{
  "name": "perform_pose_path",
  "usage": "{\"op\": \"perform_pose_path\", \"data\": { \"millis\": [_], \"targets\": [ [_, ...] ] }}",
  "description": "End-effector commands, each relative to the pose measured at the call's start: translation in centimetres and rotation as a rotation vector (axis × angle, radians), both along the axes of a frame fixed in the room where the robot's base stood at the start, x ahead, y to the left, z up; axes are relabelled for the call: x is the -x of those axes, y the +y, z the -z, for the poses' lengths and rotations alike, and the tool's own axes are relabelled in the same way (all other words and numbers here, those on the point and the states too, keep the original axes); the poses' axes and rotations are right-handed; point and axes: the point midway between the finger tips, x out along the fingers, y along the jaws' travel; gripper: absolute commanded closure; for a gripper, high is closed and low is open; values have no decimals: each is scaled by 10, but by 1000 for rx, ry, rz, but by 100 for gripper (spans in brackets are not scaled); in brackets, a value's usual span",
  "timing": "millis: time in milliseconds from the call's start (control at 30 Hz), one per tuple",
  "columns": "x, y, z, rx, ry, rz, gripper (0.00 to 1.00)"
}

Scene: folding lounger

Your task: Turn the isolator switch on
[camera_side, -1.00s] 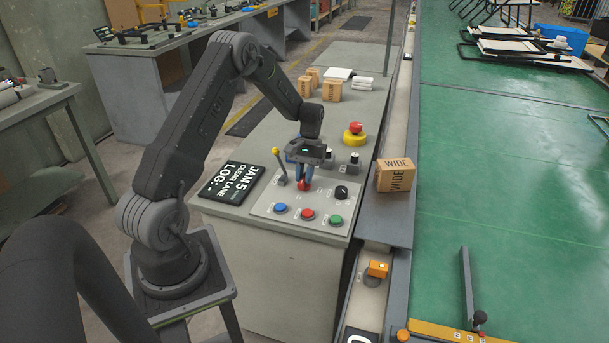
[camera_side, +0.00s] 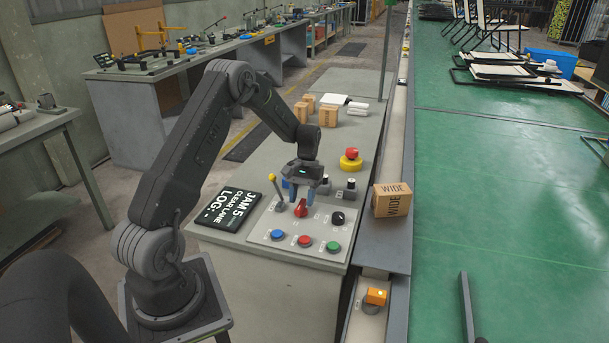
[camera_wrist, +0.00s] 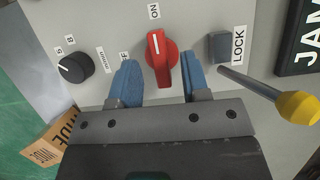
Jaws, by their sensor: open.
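The isolator switch is a red rotary knob (camera_side: 301,208) on the grey control panel (camera_side: 262,225). In the wrist view the red knob (camera_wrist: 161,62) has a white mark at its upper end, pointing at the ON label (camera_wrist: 154,12). The OFF label (camera_wrist: 123,57) is partly hidden by a finger. My gripper (camera_side: 306,190) is open and empty, just above and behind the knob in the side view. In the wrist view its blue fingers (camera_wrist: 160,75) stand apart on either side of the knob, with gaps to it.
A yellow-tipped lever (camera_wrist: 298,107) stands by the LOCK label. A black dial (camera_side: 338,218) and blue, red and green buttons (camera_side: 305,242) share the panel. A red-and-yellow emergency stop (camera_side: 351,158) stands behind. A WIDE carton (camera_side: 392,200) is to the right.

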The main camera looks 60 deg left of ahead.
Motion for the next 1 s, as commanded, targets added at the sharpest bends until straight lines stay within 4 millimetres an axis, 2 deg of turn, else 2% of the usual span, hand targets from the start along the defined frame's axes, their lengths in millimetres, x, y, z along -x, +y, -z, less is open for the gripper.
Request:
{"op": "perform_pose_path", "data": {
  "millis": [300,500,700,1000],
  "targets": [
    [-20,20,-65,-4,-6,0,57],
    [-29,29,-98,-3,-3,0,57],
    [-34,33,-114,-1,-1,0,57],
    [-34,33,-116,-1,-1,0,57]
  ]
}}
